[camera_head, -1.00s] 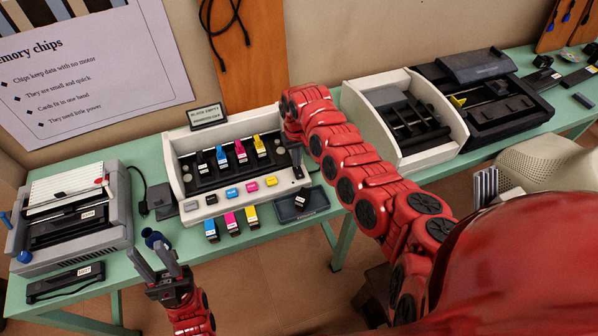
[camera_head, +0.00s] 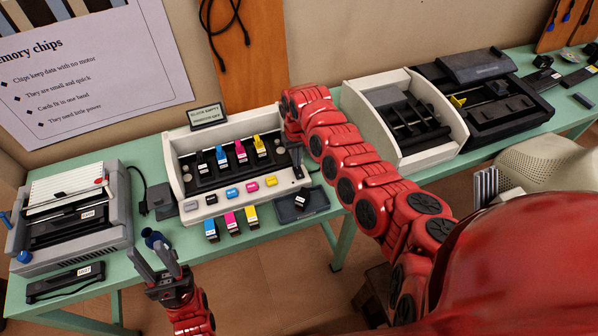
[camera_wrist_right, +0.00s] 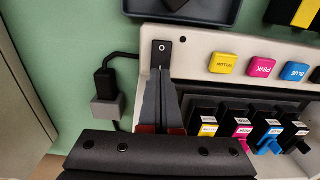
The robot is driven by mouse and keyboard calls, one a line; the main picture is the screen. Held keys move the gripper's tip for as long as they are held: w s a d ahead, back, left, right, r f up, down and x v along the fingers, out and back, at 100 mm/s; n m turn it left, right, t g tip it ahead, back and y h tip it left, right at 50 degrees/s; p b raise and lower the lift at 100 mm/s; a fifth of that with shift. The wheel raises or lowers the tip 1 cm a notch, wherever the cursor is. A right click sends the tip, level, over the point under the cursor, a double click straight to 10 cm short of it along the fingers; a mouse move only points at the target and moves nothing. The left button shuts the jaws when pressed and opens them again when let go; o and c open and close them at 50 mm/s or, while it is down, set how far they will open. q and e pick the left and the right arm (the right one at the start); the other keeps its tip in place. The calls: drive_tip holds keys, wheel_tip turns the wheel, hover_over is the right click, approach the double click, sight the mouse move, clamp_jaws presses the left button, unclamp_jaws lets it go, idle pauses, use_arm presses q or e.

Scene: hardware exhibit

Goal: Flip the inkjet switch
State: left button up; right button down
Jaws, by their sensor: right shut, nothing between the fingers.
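The inkjet printer (camera_head: 190,190) is a white open housing with coloured cartridges and colour buttons. Its switch, a small black rocker marked with a white O (camera_wrist_right: 162,50), shows at the housing's corner in the right wrist view. My right gripper (camera_wrist_right: 161,76) is shut and empty, its fingertips right at the switch's lower edge; I cannot tell whether they touch it. In the head view my right gripper (camera_head: 297,170) is at the printer's right end, and the switch is hard to make out there. My left gripper (camera_head: 157,255) is open and empty in front of the table.
A black plug and cable (camera_wrist_right: 105,82) sit beside the switch. Loose cartridges (camera_head: 231,222) and a dark tray (camera_head: 315,207) lie in front of the printer. A grey machine (camera_head: 120,240) stands left, a white-sided one (camera_head: 455,125) right. A small sign (camera_head: 206,115) stands behind.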

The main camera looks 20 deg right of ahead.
drive_tip(key=shift+f+b, duration=0.6)
drive_tip(key=shift+f, duration=0.35)
idle(0.3)
wheel_tip(320, 180, up, 3)
drive_tip(key=shift+f+p, duration=0.2)
drive_tip(key=shift+p, duration=0.9)
drive_tip(key=shift+r+p, duration=1.55)
drive_tip(key=shift+r, duration=0.7)
drive_tip(key=shift+f, duration=0.1)
